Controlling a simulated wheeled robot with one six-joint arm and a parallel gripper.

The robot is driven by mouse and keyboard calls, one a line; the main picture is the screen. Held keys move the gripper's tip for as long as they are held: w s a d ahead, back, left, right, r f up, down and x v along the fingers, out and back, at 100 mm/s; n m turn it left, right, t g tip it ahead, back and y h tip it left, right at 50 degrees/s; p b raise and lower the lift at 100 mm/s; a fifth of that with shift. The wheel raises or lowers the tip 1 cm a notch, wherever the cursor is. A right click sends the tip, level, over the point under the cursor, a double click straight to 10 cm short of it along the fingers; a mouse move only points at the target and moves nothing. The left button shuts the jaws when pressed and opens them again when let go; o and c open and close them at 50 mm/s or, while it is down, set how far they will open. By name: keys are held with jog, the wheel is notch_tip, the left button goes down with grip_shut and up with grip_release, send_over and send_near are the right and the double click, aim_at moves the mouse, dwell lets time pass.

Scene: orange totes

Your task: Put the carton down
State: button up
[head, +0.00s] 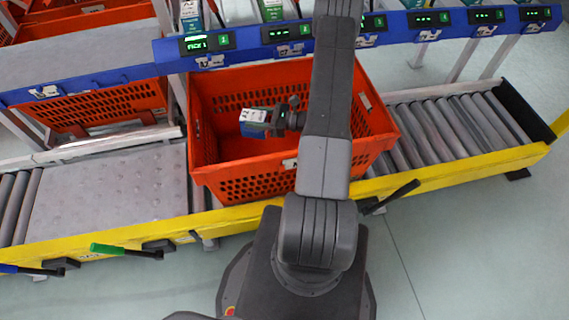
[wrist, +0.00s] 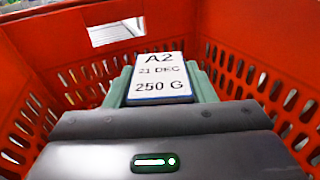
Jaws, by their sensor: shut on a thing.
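The carton (head: 253,116) is a small box with a white top and blue on its side, held in my gripper (head: 268,124). In the wrist view the carton's white label (wrist: 160,80) reads "A2 21 DKC 250 G", and my gripper (wrist: 160,108) is shut on it. The carton is inside the outline of the orange tote (head: 245,182), between its walls. I cannot tell whether the carton touches the tote's floor. The tote's perforated walls (wrist: 262,75) surround the carton in the wrist view.
The tote stands on a conveyor with a yellow front rail (head: 120,229). Grey rollers (head: 440,130) run to the right, and a studded metal plate (head: 110,185) lies to the left. A blue rail (head: 245,37) with green displays crosses behind the tote. Another orange tote (head: 85,113) stands behind at left.

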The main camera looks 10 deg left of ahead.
notch_tip(320, 180, down, 7)
jog(key=b, duration=0.5)
jog(key=shift+r, duration=0.2)
notch_tip(320, 180, down, 10)
jog(key=shift+f+b, duration=0.1)
jog(key=shift+b, duration=1.15)
jog(key=shift+f+b, duration=0.25)
jog(key=shift+b, duration=0.1)
jog(key=o, duration=1.1)
jog(key=shift+o, duration=0.2)
jog(key=shift+r, duration=0.15)
jog(key=shift+r+p, duration=0.2)
jog(key=shift+p, duration=0.2)
jog(key=d, duration=0.7)
jog(key=shift+w+d+r+p, duration=0.1)
jog(key=shift+w+d+p, duration=0.1)
jog(key=shift+d+p, duration=0.1)
